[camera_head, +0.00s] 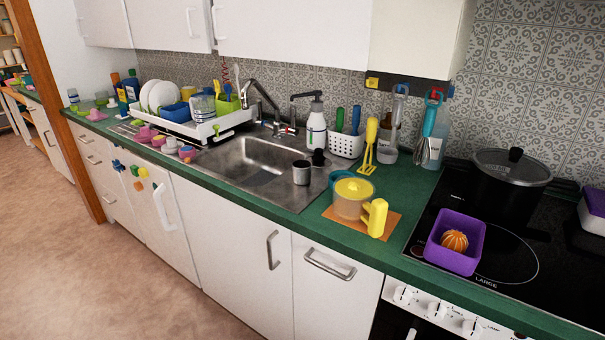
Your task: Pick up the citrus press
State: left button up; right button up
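The citrus press (351,202) looks like a clear, round cup with a yellow top and a thick yellow handle (376,218) on its right front side. It stands upright on an orange mat (394,222) on the green counter, between the sink and the stove. Neither of my grippers shows in the head view.
A blue round item (341,177) sits just behind the press. A yellow upright utensil (369,150) stands behind it. A purple bowl (437,252) with an orange fruit (454,240) and a black pot (508,182) are on the stove.

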aim_at(354, 202)
jog(key=j+z, duration=0.1)
jog(key=z, duration=0.55)
jog(key=i+j+z, duration=0.1)
jog(key=j+z, duration=0.9)
jog(key=j, duration=0.65)
jog(key=k+j, duration=0.1)
jog(key=j, duration=0.8)
jog(key=k+z, duration=0.05)
